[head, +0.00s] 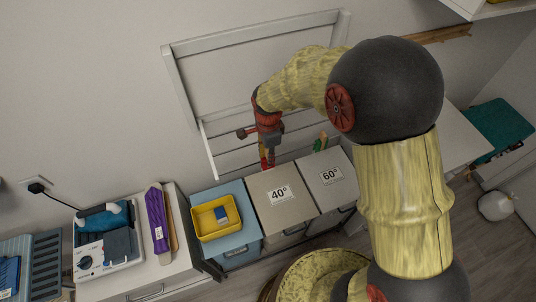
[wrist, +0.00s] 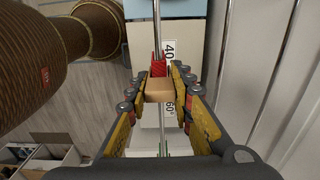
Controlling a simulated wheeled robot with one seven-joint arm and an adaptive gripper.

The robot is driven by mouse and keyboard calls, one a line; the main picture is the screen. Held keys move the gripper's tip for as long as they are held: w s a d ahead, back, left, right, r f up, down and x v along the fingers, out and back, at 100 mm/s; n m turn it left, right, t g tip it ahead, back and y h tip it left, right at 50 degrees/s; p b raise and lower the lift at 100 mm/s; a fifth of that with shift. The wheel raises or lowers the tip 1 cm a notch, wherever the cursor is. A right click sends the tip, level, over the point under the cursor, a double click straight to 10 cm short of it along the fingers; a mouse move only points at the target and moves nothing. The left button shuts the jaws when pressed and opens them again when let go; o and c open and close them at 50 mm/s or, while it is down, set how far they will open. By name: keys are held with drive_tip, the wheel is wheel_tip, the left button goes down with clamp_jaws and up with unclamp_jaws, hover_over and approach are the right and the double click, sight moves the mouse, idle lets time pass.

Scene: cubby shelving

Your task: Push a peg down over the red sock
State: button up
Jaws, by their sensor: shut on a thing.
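My gripper (wrist: 159,88) is shut on a light wooden peg (wrist: 158,90), held between its two fingers. The red sock (wrist: 158,68) shows just beyond the peg in the wrist view, close to the fingertips, at a thin metal rail (wrist: 157,18). I cannot tell whether the peg touches the sock or is around it. In the head view my gripper (head: 267,157) points down at the wall rack, with a bit of red at its tips; the peg is hidden there.
The wall drying rack (head: 180,85) has several rails. Below stand bins labelled 40° (head: 262,190) and 60° (head: 335,188). A green item (head: 321,142) is at the rack's right. A yellow tray (head: 207,234) sits on a blue bin, with a purple item (head: 156,215) to its left.

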drive_tip(key=o, duration=0.8)
wheel_tip(320, 180, up, 12)
idle(0.6)
